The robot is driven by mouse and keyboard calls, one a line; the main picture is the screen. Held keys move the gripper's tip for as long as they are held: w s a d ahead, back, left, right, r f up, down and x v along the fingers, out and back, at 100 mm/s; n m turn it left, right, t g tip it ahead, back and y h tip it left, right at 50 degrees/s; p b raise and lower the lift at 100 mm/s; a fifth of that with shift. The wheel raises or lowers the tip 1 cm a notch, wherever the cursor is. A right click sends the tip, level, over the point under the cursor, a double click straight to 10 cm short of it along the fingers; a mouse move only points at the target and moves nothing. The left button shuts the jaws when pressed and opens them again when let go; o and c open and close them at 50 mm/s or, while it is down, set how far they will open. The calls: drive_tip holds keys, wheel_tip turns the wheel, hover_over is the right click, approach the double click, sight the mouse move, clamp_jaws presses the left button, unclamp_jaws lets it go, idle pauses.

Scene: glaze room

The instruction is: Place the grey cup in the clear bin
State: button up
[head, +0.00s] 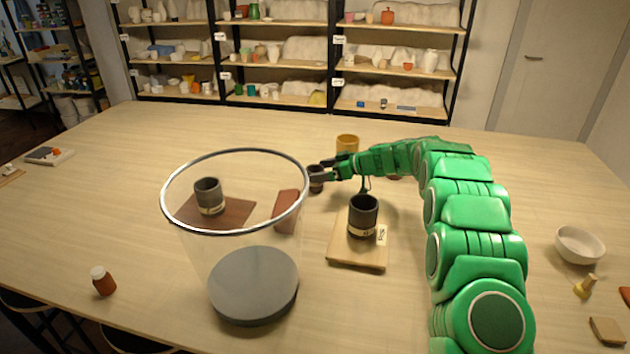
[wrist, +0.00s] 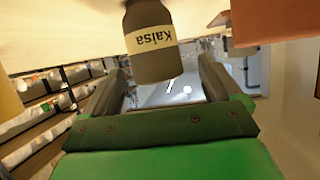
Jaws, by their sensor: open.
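The clear bin (head: 164,200) stands near the front left, with a grey disc-like floor. My gripper (head: 318,172) is open at the far end of the arm, at a small dark grey-brown cup (head: 316,184). In the wrist view the cup (wrist: 152,62), labelled "Kaisa", appears upside down between the spread fingertips (wrist: 162,62), with gaps on both sides. A second dark grey cup (head: 363,212) stands on a pale wooden board. A third dark cup (head: 208,193), seen through the bin wall, stands on a brown board. Which one is the task's cup is unclear.
A terracotta block (head: 287,211) stands between the bin and my gripper; it also shows in the wrist view (wrist: 270,20). A yellow mug (head: 347,144) is just behind my gripper. A small brown bottle (head: 103,281) is front left, a white bowl (head: 579,245) at right.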

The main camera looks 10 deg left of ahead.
drive_tip(key=x, duration=0.4)
drive_tip(key=shift+w+d+f, duration=0.15)
drive_tip(key=shift+f, duration=0.1)
drive_tip(key=shift+a+f, duration=0.15)
drive_tip(key=shift+a, duration=0.35)
drive_tip(key=c, duration=1.2)
wheel_tip(320, 180, up, 17)
drive_tip(key=shift+r, duration=0.15)
drive_tip(key=shift+c, duration=0.2)
drive_tip(key=w+d+f+m+t+h, duration=0.2)
drive_tip(key=d+m+t+h, duration=0.3)
drive_tip(key=d, duration=0.3)
drive_tip(key=w+d+f+m+t+h, duration=0.2)
drive_tip(key=d+m+t, duration=0.4)
drive_tip(key=d, duration=0.3)
drive_tip(key=s+d+m+h, duration=0.4)
drive_tip(key=s+d, duration=0.3)
drive_tip(key=d, duration=0.3)
drive_tip(key=s+d+m+h, duration=0.5)
drive_tip(key=s+d+h, duration=0.1)
drive_tip(key=d, duration=0.4)
drive_tip(key=shift+s+r, duration=0.3)
drive_tip(key=shift+s, duration=0.35)
